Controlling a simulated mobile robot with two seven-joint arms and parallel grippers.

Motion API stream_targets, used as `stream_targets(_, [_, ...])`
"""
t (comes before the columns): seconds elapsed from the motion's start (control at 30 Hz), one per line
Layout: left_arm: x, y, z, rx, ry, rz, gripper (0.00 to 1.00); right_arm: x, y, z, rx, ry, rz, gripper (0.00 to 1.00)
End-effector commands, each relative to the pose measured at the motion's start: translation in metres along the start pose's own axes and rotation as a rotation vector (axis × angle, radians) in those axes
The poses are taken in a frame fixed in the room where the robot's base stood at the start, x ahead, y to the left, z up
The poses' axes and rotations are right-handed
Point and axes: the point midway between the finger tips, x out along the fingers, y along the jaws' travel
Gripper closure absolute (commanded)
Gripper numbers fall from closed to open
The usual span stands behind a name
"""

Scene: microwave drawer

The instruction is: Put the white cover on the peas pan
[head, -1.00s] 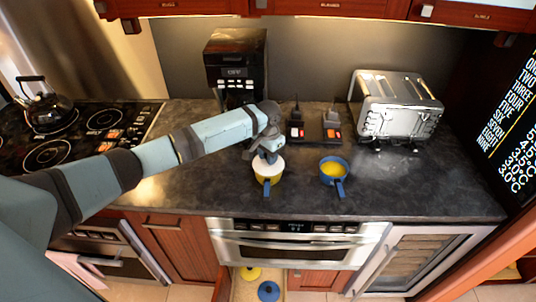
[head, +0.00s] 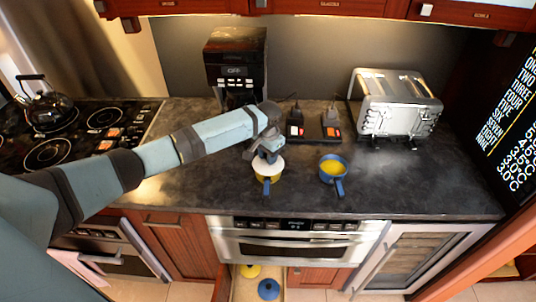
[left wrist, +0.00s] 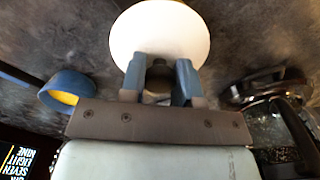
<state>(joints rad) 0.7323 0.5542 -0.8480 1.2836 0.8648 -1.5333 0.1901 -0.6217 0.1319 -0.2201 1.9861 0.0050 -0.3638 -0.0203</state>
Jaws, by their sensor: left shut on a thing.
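In the left wrist view the cover (left wrist: 160,35) lies past the blue fingertips (left wrist: 160,78). The left pan's contents are hidden, so I cannot see peas. My right gripper is not in view.
A blue pan (head: 333,171) with yellow contents stands to the right. A coffee maker (head: 236,62) and toaster (head: 395,103) stand behind. An open drawer (head: 231,285) below the counter holds a yellow lid (head: 251,271) and a blue lid (head: 269,289).

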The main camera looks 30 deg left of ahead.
Motion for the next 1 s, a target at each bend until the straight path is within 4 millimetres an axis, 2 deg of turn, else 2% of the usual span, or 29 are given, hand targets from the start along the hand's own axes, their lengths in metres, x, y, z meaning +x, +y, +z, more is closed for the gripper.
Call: stream_targets(1.0, [0.0016, -0.0007, 0.0006, 0.000, -0.001, -0.001, 0.93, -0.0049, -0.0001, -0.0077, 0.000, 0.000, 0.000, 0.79])
